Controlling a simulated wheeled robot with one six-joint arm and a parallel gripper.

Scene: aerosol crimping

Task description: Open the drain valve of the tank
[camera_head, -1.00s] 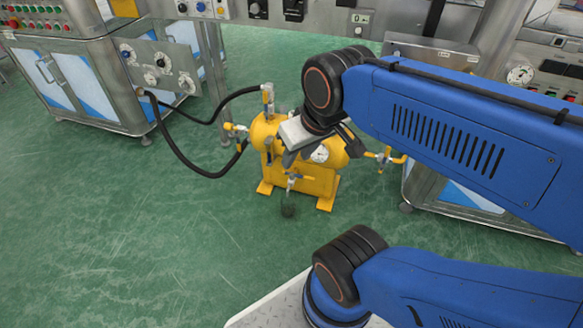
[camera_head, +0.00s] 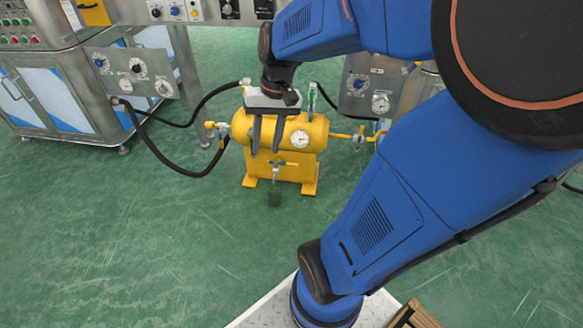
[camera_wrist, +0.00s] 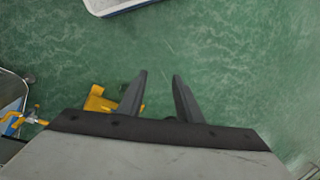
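The yellow tank (camera_head: 315,128) lies horizontally on yellow feet in the head view. The handle looks roughly crosswise to the outlet. My gripper (camera_head: 267,151) points down in front of the tank body, above the valve, with fingers apart and nothing between them. In the wrist view my gripper (camera_wrist: 161,75) is also open and empty. A yellow foot (camera_wrist: 98,101) shows there beside the left finger; the drain valve cannot be made out.
A black hose (camera_head: 165,160) runs from the left cabinet (camera_head: 75,100) to the tank. A yellow side pipe with a valve (camera_head: 358,138) leaves the tank's right end. A gauge (camera_head: 299,139) sits on its front. Green floor is clear in front and left.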

